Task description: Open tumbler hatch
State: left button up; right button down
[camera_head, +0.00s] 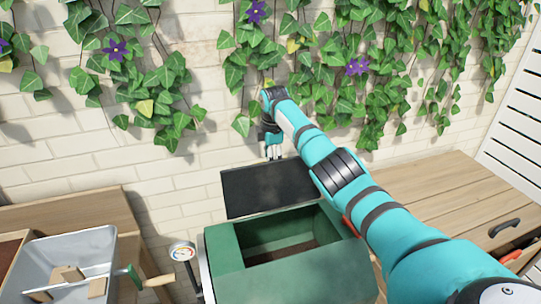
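The green tumbler (300,282) stands at the bottom centre with a rectangular opening (288,238) in its top. A dark hatch panel (262,190) stands raised behind the opening, against the wall side. My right arm comes in from the right and reaches over the tumbler. My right gripper (273,153) points down at the hatch's upper edge. Whether it touches the hatch, and whether its small fingers are open or shut, I cannot tell. My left gripper is not in view. The tumbler's right side is partly hidden by my arm.
A grey bin (98,240) with wooden pieces and a green-handled tool stands at the left. A round gauge (182,252) is beside the tumbler. A wooden bench (440,185) lies at the right, mostly clear. An ivy-covered white brick wall (180,200) closes the back.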

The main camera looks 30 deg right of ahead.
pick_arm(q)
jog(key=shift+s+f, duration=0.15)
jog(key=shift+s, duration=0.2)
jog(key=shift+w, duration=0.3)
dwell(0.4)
